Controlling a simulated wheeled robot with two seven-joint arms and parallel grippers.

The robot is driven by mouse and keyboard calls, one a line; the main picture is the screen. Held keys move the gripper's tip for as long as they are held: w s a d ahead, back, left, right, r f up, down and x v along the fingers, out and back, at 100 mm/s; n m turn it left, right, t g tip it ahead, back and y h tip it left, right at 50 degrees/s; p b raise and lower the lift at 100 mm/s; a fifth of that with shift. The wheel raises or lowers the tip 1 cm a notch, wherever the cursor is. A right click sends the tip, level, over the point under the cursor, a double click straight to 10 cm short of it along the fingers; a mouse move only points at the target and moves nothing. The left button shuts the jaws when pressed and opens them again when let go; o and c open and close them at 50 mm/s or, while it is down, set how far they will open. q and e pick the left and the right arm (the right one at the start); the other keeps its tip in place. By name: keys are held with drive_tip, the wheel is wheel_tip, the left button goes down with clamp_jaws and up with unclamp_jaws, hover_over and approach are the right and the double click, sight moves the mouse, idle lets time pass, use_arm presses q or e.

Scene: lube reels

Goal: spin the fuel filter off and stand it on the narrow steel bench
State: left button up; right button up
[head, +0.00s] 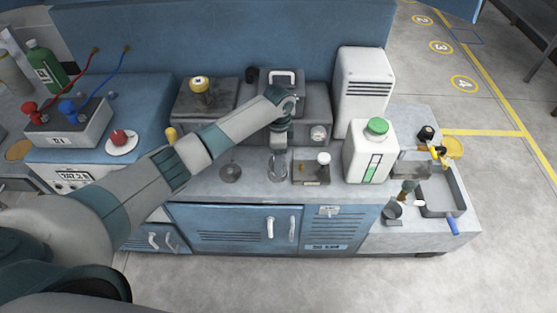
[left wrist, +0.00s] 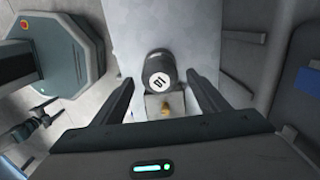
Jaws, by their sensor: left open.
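In the left wrist view a dark cylinder with a white, black-marked end face (left wrist: 160,74), which looks like the fuel filter, is centred ahead between my open left fingers (left wrist: 161,76). Clear space shows on both sides of it. A pale block with a yellow fitting (left wrist: 165,111) sits just below it in that view. In the head view my left gripper (head: 279,165) points down over the grey worktop (head: 255,187). I cannot surely tell the filter there. A narrow grey bench (head: 430,236) extends at the right. My right gripper is not in view.
A small white-topped item (head: 323,158) stands on a plate right of my gripper. A white jug with a green cap (head: 372,155) and a tall vented white box (head: 364,85) stand beyond.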

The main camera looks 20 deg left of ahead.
use_arm(q)
drive_tip(key=shift+f, duration=1.4)
drive_tip(key=c, duration=1.3)
drive_tip(key=shift+o, duration=0.2)
drive_tip(key=shift+r+n+p, duration=0.2)
drive_tip(key=shift+n+p, duration=0.3)
drive_tip(key=shift+p, duration=0.2)
drive_tip(key=n+p, duration=0.2)
drive_tip(key=shift+n, duration=0.3)
drive_tip(key=shift+f+n+p, duration=0.1)
drive_tip(key=shift+n+p, duration=0.4)
drive_tip(key=shift+n, duration=0.2)
drive_tip(key=shift+f, duration=0.15)
